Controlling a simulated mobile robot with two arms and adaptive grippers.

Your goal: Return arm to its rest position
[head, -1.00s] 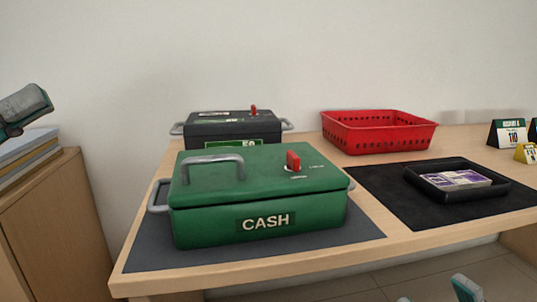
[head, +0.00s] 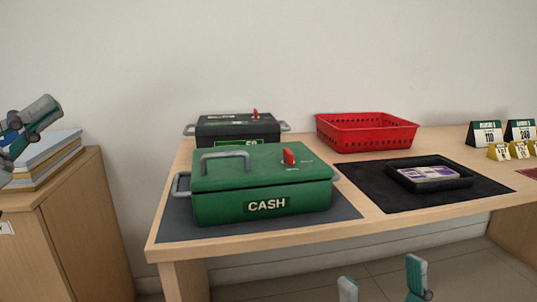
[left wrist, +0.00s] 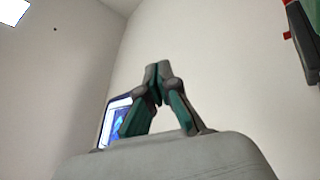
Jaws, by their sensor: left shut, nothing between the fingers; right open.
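My left gripper (head: 42,117) is at the left edge of the head view, in the air in front of the wooden cabinet with stacked folders. In the left wrist view its fingers (left wrist: 157,72) meet at the tips, shut and empty, against a bare wall. My right gripper (head: 383,279) shows at the bottom of the head view, below the counter's front edge. Its two fingers stand apart with nothing between them. The green CASH box (head: 263,184) is closed on the counter, apart from both grippers.
A dark cash box (head: 238,130) stands behind the green one. A red basket (head: 367,132) stands at the back. A black tray (head: 465,181) with banknotes lies on a black mat (head: 374,190). Number signs (head: 485,134) stand at right. A cabinet (head: 75,215) bears folders (head: 50,152) at left.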

